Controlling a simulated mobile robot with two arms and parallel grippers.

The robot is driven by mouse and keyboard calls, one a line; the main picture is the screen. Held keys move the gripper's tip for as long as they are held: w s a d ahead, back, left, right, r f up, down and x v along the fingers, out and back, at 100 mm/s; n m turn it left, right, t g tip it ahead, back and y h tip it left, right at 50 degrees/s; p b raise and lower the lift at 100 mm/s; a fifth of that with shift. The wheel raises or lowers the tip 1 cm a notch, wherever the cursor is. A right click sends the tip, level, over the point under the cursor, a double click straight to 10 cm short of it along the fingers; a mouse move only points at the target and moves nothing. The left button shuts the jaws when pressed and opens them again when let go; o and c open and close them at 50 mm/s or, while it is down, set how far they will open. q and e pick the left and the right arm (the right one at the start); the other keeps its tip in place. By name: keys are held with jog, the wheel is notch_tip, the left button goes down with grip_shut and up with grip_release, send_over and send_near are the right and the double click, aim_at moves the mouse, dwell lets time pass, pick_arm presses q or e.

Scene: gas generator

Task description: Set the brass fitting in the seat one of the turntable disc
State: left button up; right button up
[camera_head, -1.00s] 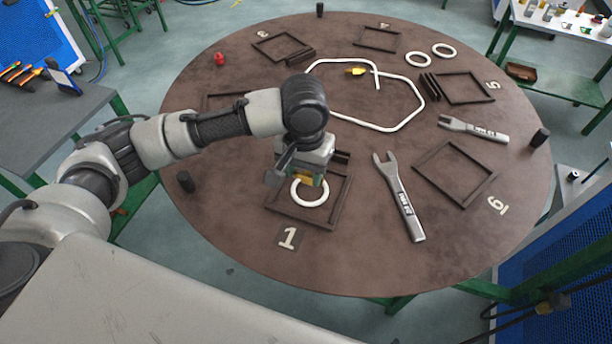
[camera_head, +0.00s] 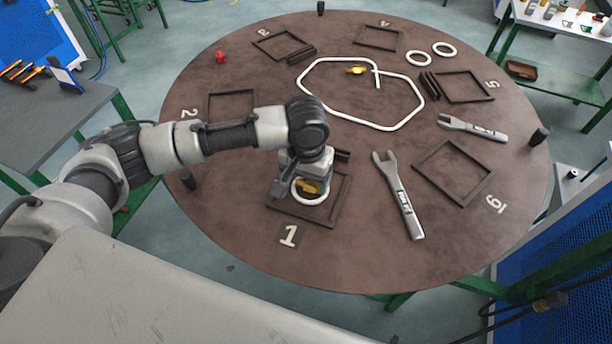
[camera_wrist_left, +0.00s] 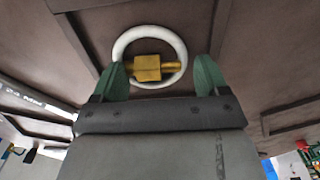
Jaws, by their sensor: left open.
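The brass fitting (camera_head: 309,187) lies sideways within the white ring (camera_head: 324,196) in seat one, a dark square frame (camera_head: 334,219) on the turntable disc (camera_head: 250,240). In the left wrist view the fitting (camera_wrist_left: 147,68) overlaps the ring (camera_wrist_left: 127,41), its thin end reaching toward the ring's right side. My left gripper (camera_wrist_left: 162,75) is open, with its green fingertips on either side of the fitting and visible gaps to it. In the head view the left gripper (camera_head: 300,188) is low over seat one and partly hides the frame. My right gripper is not in view.
A large open-end wrench (camera_head: 400,196) lies right of seat one, and a smaller one (camera_head: 473,128) lies farther right. A bent white tube (camera_head: 396,126) and another brass piece (camera_head: 356,70) lie behind. Black posts (camera_head: 539,137) stand along the rim. The disc's front is clear.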

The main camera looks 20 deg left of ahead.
pick_arm(q)
jog(key=shift+r, duration=0.15)
notch_tip(320, 180, up, 12)
jog(key=b, duration=0.1)
dwell(0.4)
